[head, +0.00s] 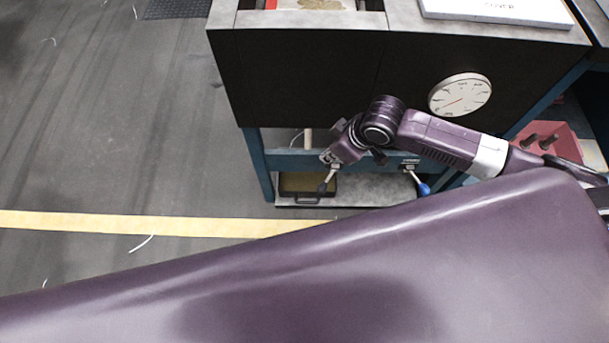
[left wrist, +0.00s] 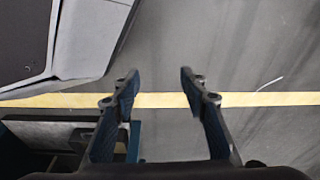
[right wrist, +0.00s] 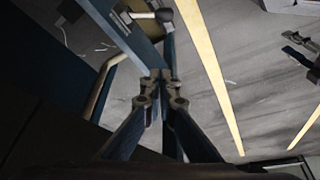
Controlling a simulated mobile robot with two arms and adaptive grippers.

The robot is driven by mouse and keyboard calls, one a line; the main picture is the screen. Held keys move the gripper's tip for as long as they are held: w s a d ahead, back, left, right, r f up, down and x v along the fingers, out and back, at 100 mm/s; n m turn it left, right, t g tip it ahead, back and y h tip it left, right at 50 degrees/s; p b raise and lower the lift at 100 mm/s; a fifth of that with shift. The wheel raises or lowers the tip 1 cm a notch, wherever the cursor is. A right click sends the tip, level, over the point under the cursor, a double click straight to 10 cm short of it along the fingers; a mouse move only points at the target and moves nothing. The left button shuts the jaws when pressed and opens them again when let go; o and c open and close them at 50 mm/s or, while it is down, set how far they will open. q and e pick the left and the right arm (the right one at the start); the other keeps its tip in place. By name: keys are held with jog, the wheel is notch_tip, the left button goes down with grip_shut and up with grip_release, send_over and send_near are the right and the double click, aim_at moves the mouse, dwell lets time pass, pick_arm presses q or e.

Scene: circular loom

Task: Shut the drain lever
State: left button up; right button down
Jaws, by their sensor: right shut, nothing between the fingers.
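Two levers hang under the dark machine panel in the head view: a dark-knobbed lever (head: 328,180) on the left and a blue-knobbed lever (head: 418,180) on the right. No readable label shows which is the drain lever. My right gripper (head: 328,157) is at the dark-knobbed lever, overlapping its top; contact cannot be told. In the right wrist view this gripper (right wrist: 160,76) is shut and empty, with a dark-knobbed lever (right wrist: 143,15) beyond its tips. My left gripper (left wrist: 160,76) is open and empty over the floor, out of the head view.
A round gauge (head: 460,95) sits on the machine's dark front panel (head: 300,80). A blue frame (head: 262,165) stands below it, with a dark tray (head: 308,186) on the low shelf. A red bin (head: 550,142) is at the right. The floor left of the machine is mostly clear.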

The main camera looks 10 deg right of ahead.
pick_arm(q)
jog(key=shift+w+a+f, duration=0.15)
jog(key=shift+w+f, duration=0.15)
jog(key=shift+w, duration=0.1)
pick_arm(e)
jog(key=shift+s+r+n+g, duration=0.3)
jog(key=shift+s+r+n, duration=0.1)
jog(key=shift+s+r, duration=0.05)
jog(key=b, duration=0.4)
send_over(327, 182)
jog(key=w+a, duration=0.1)
jog(key=a, duration=0.4)
notch_tip(327, 182, down, 12)
pick_arm(q)
jog(key=w+r+b, duration=0.1)
jog(key=w+r, duration=0.2)
jog(key=r, duration=0.7)
jog(key=w+r+t+b, duration=0.1)
jog(key=w+r+b, duration=0.1)
jog(key=r, duration=0.8)
jog(key=shift+w+d+r, duration=0.25)
jog(key=shift+w+r, duration=0.15)
jog(key=shift+w, duration=0.05)
pick_arm(e)
notch_tip(327, 182, down, 8)
jog(key=s+d, duration=0.1)
jog(key=shift+d+r, duration=0.2)
jog(key=shift+r, duration=0.05)
